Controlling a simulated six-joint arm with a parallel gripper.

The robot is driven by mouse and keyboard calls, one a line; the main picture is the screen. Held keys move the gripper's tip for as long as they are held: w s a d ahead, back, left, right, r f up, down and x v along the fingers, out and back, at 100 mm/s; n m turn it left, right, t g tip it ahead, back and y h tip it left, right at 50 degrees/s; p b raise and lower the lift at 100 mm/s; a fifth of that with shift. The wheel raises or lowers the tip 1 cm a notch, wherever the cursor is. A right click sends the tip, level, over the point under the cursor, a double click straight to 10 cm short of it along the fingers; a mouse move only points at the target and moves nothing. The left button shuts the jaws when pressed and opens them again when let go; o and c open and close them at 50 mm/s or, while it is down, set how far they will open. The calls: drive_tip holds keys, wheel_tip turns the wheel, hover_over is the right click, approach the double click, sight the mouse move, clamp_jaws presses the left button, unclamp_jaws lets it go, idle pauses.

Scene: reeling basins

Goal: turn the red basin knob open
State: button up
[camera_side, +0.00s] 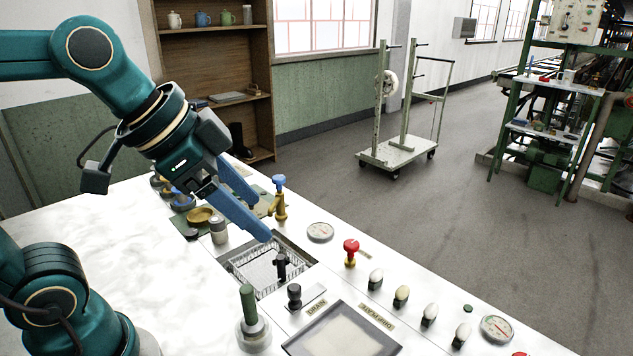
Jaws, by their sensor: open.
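The red basin knob (351,246) stands on a short brass stem on the white worktop, right of the basin area. My gripper (262,215) is above the worktop, to the left of the red knob and apart from it. Its blue fingers are spread, with nothing visible between them. One finger reaches down toward the sunken wire-mesh basin (240,268). I cannot tell from this view how the knob is turned.
A blue-topped brass tap (279,197) stands just behind my fingers. A round gauge (320,232) lies left of the red knob. A green-handled tool (249,312) and a black knob (294,296) stand in front.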

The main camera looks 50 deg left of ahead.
drive_tip(key=w+r+m, duration=0.1)
drive_tip(key=w+m, duration=0.2)
drive_tip(key=w, duration=0.4)
drive_tip(key=m+g+h, duration=0.1)
drive_tip(key=g+h, duration=0.1)
drive_tip(key=g, duration=0.1)
hover_over(351, 243)
drive_tip(key=s+a, duration=0.2)
wheel_tip(351, 243, down, 14)
drive_tip(key=shift+x, duration=2.2)
drive_tip(key=shift+w+d+r, duration=0.1)
drive_tip(key=shift+d, duration=0.05)
clamp_jaws()
